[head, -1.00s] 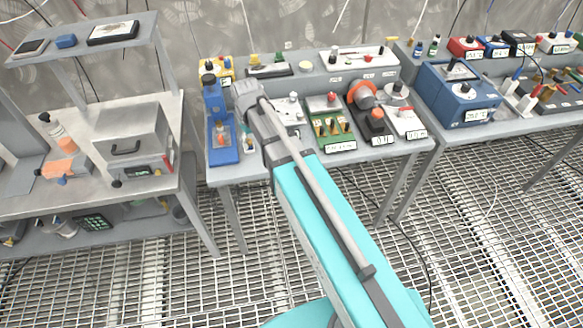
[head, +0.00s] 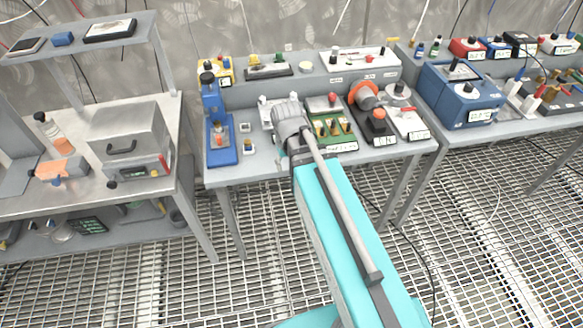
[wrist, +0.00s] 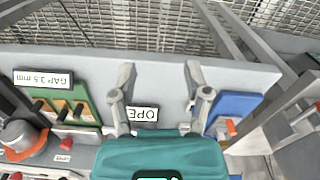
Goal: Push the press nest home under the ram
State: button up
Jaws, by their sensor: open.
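The blue press (head: 213,108) stands at the left end of the middle bench, with its black-topped head above a flat blue base. A small orange-tipped piece (head: 219,128) is over that base; I cannot tell whether it is the nest or how far under the ram it sits. The blue base also shows at the right of the wrist view (wrist: 240,104), with an orange piece (wrist: 231,128) beside it. My gripper (wrist: 160,72) is open and empty, its two fingers apart over the bench's front strip, left of the blue base in that view. In the head view my wrist hides the fingers.
A green block (head: 331,125) with brass parts and a black unit with an orange dome (head: 364,95) stand to the right. An "OPE..." label (wrist: 142,114) is partly hidden by my gripper.

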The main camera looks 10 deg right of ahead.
jog(key=shift+s+d+f, duration=0.2)
jog(key=shift+s+d, duration=0.2)
jog(key=shift+s, duration=0.1)
jog(key=shift+d, duration=0.1)
